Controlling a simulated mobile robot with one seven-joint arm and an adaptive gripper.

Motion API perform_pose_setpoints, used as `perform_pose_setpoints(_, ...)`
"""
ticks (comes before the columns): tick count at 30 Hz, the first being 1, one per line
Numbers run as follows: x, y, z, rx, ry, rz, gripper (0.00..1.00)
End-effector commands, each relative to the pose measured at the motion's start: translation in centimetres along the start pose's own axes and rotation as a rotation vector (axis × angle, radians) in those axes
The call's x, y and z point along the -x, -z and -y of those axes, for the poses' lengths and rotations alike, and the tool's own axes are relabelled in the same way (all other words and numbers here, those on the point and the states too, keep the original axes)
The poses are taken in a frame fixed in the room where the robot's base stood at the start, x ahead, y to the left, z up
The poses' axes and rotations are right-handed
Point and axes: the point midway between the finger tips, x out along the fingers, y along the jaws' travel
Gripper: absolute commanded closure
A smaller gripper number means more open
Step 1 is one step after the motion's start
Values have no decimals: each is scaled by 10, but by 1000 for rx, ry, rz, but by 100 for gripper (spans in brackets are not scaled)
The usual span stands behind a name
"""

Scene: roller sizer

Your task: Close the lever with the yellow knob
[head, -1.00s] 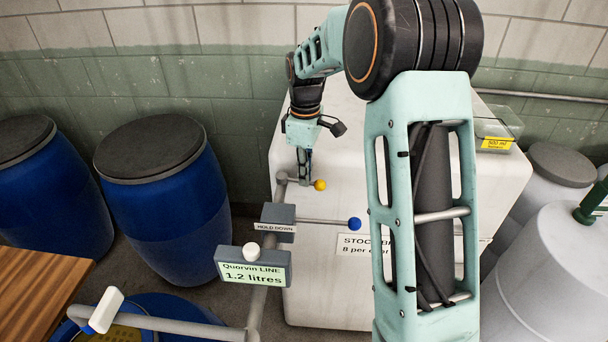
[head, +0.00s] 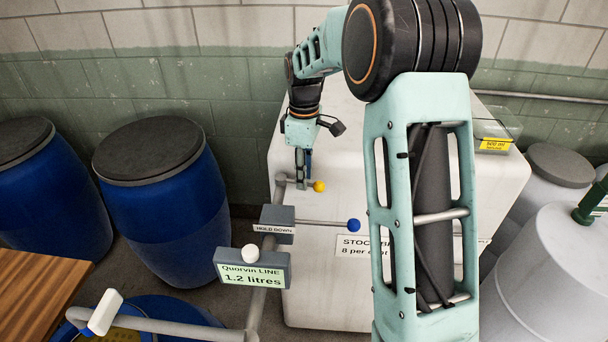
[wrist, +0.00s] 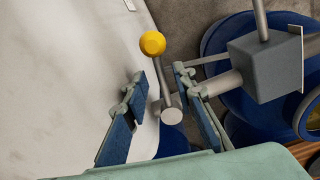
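The yellow knob (head: 319,186) sits on the end of a short grey lever (head: 299,184), which points right from the upright pipe in the head view. In the wrist view the yellow knob (wrist: 152,43) is just beyond the fingertips, and its lever (wrist: 164,88) runs back between the fingers to a round grey pivot end (wrist: 172,116). My gripper (head: 304,181) points down at the lever, just left of the knob. In the wrist view my gripper (wrist: 160,74) is open, with one finger on each side of the lever. Visible gaps separate both fingers from it.
A second lever with a blue knob (head: 353,225) extends from a grey "HOLD DOWN" block (head: 278,220). Below it is the "Quorvin LINE 1.2 litres" sign (head: 254,270) with a white knob. A large white tank (head: 325,290) stands behind; blue barrels (head: 158,200) stand left.

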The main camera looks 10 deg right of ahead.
Motion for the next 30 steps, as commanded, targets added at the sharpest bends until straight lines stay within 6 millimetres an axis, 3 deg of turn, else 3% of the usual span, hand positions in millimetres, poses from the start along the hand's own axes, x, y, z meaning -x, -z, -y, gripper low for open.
perform_pose_setpoints(16,100,0,-1,0,-5,-3,75)
perform_pose_setpoints(21,115,0,-1,1,-3,-2,75)
perform_pose_setpoints(30,118,0,0,1,-2,-1,75)
